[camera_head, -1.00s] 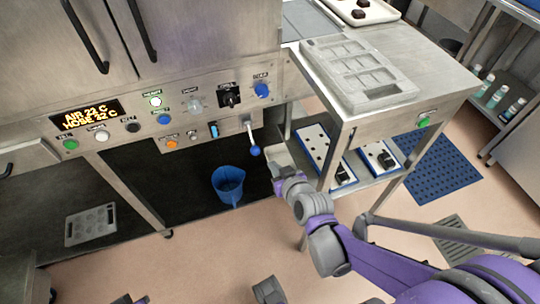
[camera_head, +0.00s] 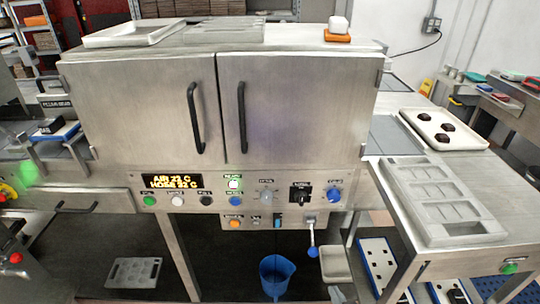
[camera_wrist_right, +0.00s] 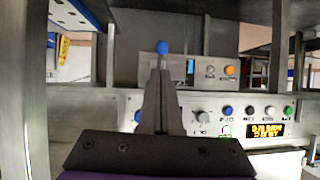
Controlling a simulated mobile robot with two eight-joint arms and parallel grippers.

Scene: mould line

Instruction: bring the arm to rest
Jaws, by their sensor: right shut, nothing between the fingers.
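My right gripper (camera_wrist_right: 160,75) shows in the wrist view with its two fingers together and nothing between them. The blue ball of the lever (camera_wrist_right: 162,47) appears just beyond the fingertips, not gripped; whether they touch cannot be told. In the head view the lever (camera_head: 312,250) hangs from the machine's lower panel with its ball at the bottom. Only a small grey part that may be my right arm shows at the bottom edge there, below a pale tray end. My left gripper is in neither view.
The steel machine (camera_head: 150,110) with its control panel fills the middle. A blue jug (camera_head: 276,275) stands below. The side table (camera_head: 480,185) at right carries a grey mould (camera_head: 440,200) and a white tray (camera_head: 420,120) with dark pieces. Shelf trays sit under it.

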